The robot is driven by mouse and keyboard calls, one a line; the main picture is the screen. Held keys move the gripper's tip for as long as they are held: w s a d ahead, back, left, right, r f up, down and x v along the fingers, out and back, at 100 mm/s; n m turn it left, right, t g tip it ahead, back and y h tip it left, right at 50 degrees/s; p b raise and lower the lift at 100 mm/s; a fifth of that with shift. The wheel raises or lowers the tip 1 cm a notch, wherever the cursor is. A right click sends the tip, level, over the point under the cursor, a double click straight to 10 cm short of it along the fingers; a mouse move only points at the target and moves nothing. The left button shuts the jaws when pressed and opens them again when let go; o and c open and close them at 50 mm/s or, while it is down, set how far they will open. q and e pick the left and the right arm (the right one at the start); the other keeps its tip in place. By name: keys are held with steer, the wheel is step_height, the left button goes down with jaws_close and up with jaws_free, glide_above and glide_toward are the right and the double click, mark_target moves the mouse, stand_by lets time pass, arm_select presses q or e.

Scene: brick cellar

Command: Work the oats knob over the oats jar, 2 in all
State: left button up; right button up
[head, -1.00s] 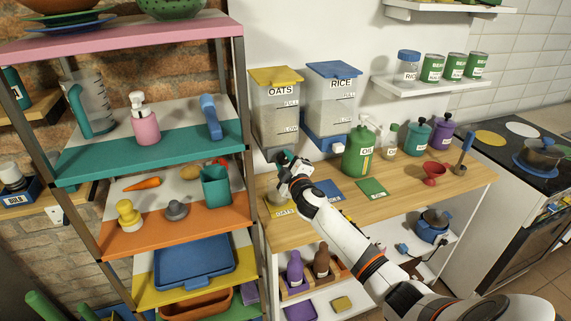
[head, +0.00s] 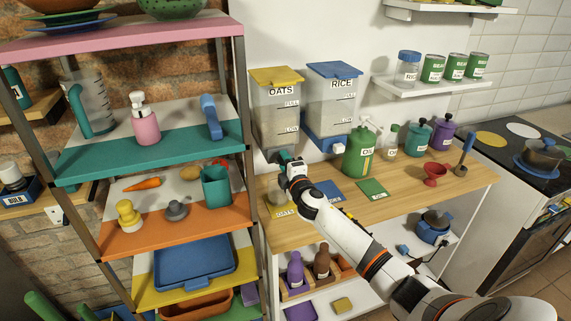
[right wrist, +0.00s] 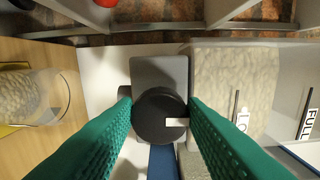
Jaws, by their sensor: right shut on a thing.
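The oats dispenser (head: 275,108) hangs on the wall, a clear bin with a yellow lid and oats inside. Its round dark knob (right wrist: 159,117), with a pale mark pointing right, shows in the right wrist view on a grey housing (right wrist: 160,72). My right gripper (right wrist: 160,115) is shut on the knob, one green finger on each side. The oats jar (right wrist: 42,97) is clear, holds oats, and lies left in the right wrist view, below the dispenser. In the head view the jar (head: 277,198) is partly hidden by my right gripper (head: 283,159). My left gripper is out of view.
A yellow label mat (head: 284,212) lies under the jar. The rice dispenser (head: 332,100) hangs just right of the oats one. A green oil bottle (head: 358,152) stands on the wooden counter to the right. A colourful shelf rack (head: 160,235) stands close on the left.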

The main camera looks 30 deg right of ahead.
steer(key=o, duration=1)
steer(key=shift+s, duration=0.15)
steer(key=b+v, duration=0.1)
steer(key=v, duration=1)
steer(key=shift+s+a+f+b, duration=0.1)
steer(key=shift+s+b, duration=0.25)
steer(key=shift+b, duration=0.05)
